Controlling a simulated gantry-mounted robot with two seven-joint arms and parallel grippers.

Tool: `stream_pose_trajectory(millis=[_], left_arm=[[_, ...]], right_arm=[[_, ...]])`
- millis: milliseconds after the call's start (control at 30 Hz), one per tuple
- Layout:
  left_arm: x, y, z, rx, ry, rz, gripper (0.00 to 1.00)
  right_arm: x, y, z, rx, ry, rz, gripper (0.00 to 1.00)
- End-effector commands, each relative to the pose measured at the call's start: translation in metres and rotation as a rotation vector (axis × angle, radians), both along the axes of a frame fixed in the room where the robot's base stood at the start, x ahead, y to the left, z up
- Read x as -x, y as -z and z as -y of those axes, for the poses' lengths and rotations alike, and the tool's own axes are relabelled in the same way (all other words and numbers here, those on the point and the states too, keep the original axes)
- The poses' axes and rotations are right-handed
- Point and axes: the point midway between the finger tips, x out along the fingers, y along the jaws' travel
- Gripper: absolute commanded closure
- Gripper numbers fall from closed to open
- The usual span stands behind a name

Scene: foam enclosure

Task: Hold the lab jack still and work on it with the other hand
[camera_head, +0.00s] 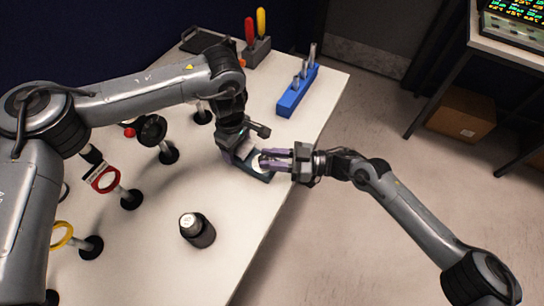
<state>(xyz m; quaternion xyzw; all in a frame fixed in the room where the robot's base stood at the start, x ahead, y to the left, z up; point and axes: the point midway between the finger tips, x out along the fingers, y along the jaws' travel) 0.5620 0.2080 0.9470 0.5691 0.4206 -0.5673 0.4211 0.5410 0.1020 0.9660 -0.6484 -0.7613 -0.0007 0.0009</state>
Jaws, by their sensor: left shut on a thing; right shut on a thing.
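The lab jack (262,174) sits on the white table near its right edge, small and dark blue with a pale round spot on top. My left gripper (236,153) comes down over its left and far side and is shut on it. My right gripper (270,160) reaches in from the right with purple fingers pointing left, shut at the jack. Both grippers hide much of the jack, so the exact part the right fingers hold cannot be made out.
A black cylinder (197,231) stands on the table in front. A blue block holder (298,92) and a stand with red and yellow handles (256,52) are at the back. Several round-based stands (130,199) line the left. The table (165,275) is clear at the front.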

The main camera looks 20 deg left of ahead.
Motion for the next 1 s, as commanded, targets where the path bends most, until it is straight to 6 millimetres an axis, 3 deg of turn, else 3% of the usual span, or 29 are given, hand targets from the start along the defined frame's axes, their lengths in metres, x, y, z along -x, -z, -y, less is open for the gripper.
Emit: stream_pose_trajectory(millis=[500,900,933,1000], left_arm=[[0.004,0.0062,0.0017,-0.001,0.01,-0.011,0.94],[0.0044,0.0063,0.0021,-0.001,0.012,-0.012,0.94],[0.0044,0.0063,0.0021,-0.001,0.012,-0.012,0.94],[0.0044,0.0062,0.002,-0.001,0.011,-0.012,0.94]], right_arm=[[0.0071,0.002,0.0006,-0.001,0.366,0.0,1.0],[0.0055,0.0014,0.0016,0.004,0.397,0.003,1.0],[0.0055,0.0014,0.0016,0.004,0.397,0.003,0.67],[0.0057,0.0012,0.0014,0.003,0.396,0.003,0.57]])
